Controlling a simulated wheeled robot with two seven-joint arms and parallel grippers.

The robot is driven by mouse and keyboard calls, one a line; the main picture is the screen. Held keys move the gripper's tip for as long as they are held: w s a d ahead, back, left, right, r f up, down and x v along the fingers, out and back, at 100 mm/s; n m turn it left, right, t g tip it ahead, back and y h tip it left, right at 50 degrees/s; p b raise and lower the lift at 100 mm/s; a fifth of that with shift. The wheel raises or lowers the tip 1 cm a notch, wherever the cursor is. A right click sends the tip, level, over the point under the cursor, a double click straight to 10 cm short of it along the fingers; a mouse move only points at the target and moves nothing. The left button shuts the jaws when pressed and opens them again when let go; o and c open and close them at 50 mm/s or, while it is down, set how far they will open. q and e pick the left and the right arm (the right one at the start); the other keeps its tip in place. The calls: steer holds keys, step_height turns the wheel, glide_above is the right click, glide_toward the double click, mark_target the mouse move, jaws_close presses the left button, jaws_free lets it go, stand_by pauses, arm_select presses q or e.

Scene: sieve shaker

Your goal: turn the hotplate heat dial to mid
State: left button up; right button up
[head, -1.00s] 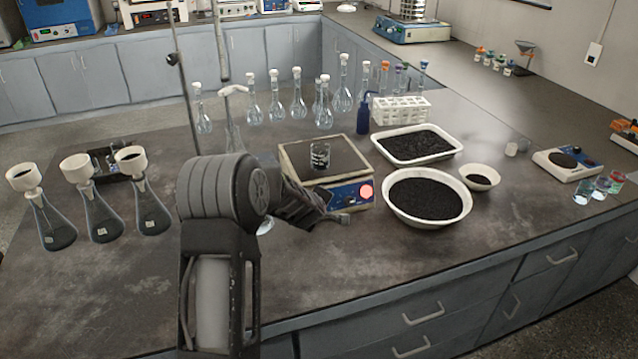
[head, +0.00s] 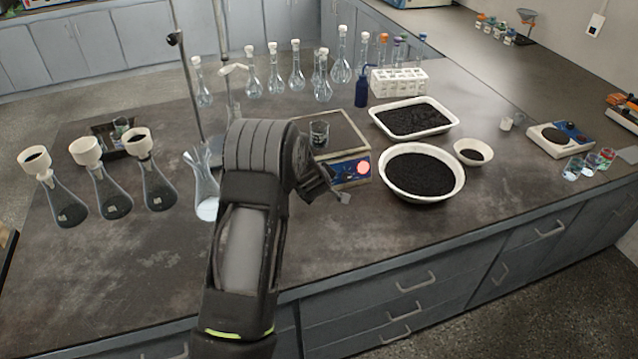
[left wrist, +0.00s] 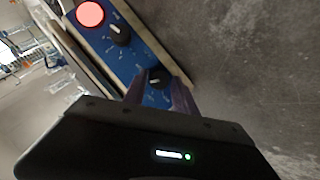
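The hotplate (head: 357,141) stands on the bench with a small beaker (head: 319,134) on its top. Its blue front panel (head: 343,171) carries a lit red lamp (head: 363,167). In the left wrist view the panel shows the red lamp (left wrist: 90,13), a black dial beside it (left wrist: 119,35), and a second black dial (left wrist: 157,77). I cannot read which one is the heat dial. My left gripper (left wrist: 160,82) has its fingers apart, one on each side of the second dial; contact cannot be made out. In the head view this gripper (head: 337,193) is at the panel, partly hidden by my arm. My right gripper is out of view.
A round bowl of dark grains (head: 422,172) and a white tray (head: 413,118) stand right of the hotplate. Flasks with funnels (head: 112,190) stand at the left, with a glass flask (head: 205,195) beside my arm. Volumetric flasks (head: 296,75) stand behind. The front bench strip is clear.

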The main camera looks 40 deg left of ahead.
arm_select(q)
steer(key=shift+o, duration=1.3)
steer(key=v, duration=0.7)
steer(key=shift+s+r, duration=0.2)
steer(key=shift+r, duration=0.1)
steer(key=shift+d+f, duration=0.1)
steer(key=shift+d, duration=0.1)
